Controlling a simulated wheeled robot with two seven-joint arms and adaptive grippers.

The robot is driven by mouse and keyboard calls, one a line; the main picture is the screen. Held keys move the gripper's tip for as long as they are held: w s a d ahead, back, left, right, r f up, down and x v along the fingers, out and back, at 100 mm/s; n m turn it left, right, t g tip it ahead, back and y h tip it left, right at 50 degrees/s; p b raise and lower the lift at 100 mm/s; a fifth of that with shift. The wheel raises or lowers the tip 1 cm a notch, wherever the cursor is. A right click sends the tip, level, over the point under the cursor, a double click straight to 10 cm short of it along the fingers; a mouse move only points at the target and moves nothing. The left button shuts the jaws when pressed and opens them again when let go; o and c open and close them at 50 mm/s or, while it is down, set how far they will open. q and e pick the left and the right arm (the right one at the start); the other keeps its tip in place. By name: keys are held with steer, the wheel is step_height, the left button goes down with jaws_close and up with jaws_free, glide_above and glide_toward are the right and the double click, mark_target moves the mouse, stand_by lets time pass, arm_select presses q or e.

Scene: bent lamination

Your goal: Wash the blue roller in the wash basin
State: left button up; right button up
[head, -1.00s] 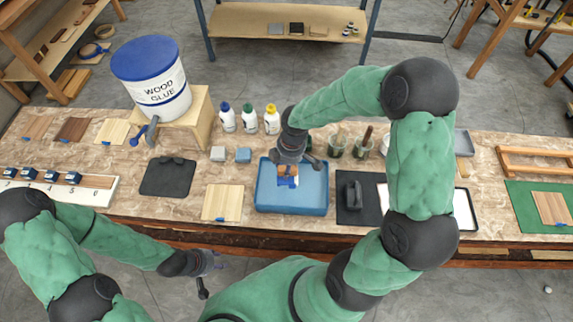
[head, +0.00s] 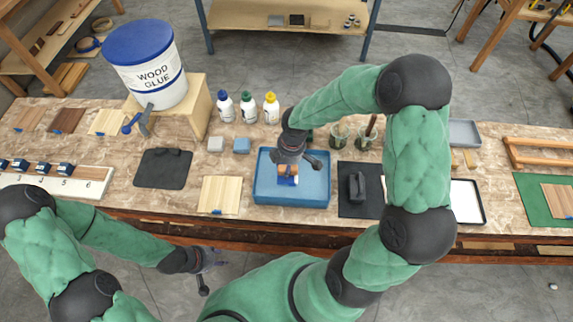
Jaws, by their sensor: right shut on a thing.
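The wash basin (head: 262,199) is a blue rectangular tray on the bench, in the middle of the head view. My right gripper (head: 288,170) points down over the basin and is shut on the blue roller (head: 288,180), of which a blue part and an orange-brown part show below the fingers. The roller is inside the basin's outline; whether it touches the bottom I cannot tell. My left gripper (head: 205,271) is low in front of the bench, away from the basin, and its fingers are too small to read.
A wood glue bucket (head: 148,75) stands on a wooden stand at the back left. Three bottles (head: 247,107) and jars (head: 340,135) stand behind the basin. A wood board (head: 220,196) lies left of the basin, and a dark mat (head: 355,205) with a black block lies right.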

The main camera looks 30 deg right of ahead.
mark_target(296, 166)
steer(key=shift+d, duration=0.1)
steer(key=shift+s+d+p, duration=0.2)
steer(key=shift+s+d, duration=0.2)
steer(key=shift+d, duration=0.2)
steer(key=shift+s+d+p, duration=0.15)
steer(key=shift+s+d, duration=0.25)
steer(key=shift+d, duration=0.2)
steer(key=shift+a, duration=0.1)
steer(key=shift+w+a+b, duration=0.15)
steer(key=shift+w+a, duration=0.35)
steer(key=shift+a, duration=0.35)
steer(key=shift+w+a+b, duration=0.1)
steer(key=shift+w+a, duration=0.45)
steer(key=shift+a, duration=0.25)
steer(key=shift+w+a+b, duration=0.15)
steer(key=shift+w+a, duration=0.35)
steer(key=shift+a, duration=0.35)
steer(key=shift+s+d+p, duration=0.25)
steer(key=shift+s+d, duration=0.25)
steer(key=shift+d, duration=0.35)
steer(key=shift+s+d+p, duration=0.25)
steer(key=shift+s+d, duration=0.3)
steer(key=shift+d, duration=0.35)
steer(key=shift+s+d+p, duration=0.25)
steer(key=shift+s+d, duration=0.25)
steer(key=shift+d, duration=0.35)
